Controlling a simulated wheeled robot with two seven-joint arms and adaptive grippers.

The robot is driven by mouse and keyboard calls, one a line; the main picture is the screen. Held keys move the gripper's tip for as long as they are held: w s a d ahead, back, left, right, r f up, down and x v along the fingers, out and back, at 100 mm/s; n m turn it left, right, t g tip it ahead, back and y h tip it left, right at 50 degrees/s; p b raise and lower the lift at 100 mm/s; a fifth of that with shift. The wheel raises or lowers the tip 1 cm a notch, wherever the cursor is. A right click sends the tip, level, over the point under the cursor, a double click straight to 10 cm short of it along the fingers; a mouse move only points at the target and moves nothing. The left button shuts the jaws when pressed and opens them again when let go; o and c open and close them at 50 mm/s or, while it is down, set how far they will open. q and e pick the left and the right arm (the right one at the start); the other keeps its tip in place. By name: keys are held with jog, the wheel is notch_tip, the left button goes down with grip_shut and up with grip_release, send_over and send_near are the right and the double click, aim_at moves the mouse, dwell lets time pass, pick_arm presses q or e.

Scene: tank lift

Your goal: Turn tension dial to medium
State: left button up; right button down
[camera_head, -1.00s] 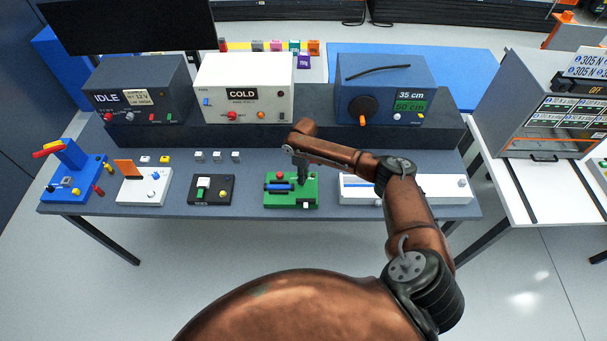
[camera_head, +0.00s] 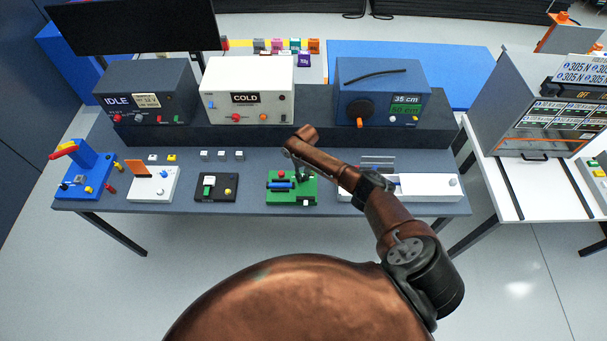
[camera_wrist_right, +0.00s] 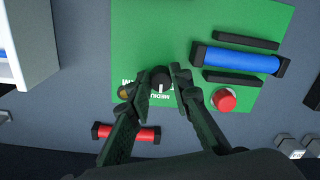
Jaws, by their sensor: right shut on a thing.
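The green board (camera_head: 282,199) lies at the front of the table and carries a blue roller (camera_head: 281,186) and a red button (camera_head: 282,173). In the right wrist view the green board (camera_wrist_right: 152,32) shows a small black dial (camera_wrist_right: 160,75) with a white mark. The mark points toward the bottom of the picture, at a label that reads upside down as "MEDIU", partly hidden by the fingers. My right gripper (camera_wrist_right: 162,76) is shut on the dial, one finger on each side. In the head view my right gripper (camera_head: 301,173) comes down over the board's back right part and hides the dial.
A black board (camera_head: 216,192) is to the left and a white tray (camera_head: 425,188) to the right of the green board. Behind stand a white COLD box (camera_head: 247,88) and a blue box (camera_head: 350,75). A red roller (camera_wrist_right: 126,133) lies near my fingers.

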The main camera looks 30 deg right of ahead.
aim_at(304, 178)
jog(key=shift+m, duration=0.4)
jog(key=c, duration=1.7)
grip_release()
jog(key=shift+c, duration=0.2)
jog(key=shift+r, duration=0.1)
notch_tip(304, 178, up, 12)
jog(key=shift+d, duration=0.3)
jog(key=shift+s, duration=0.1)
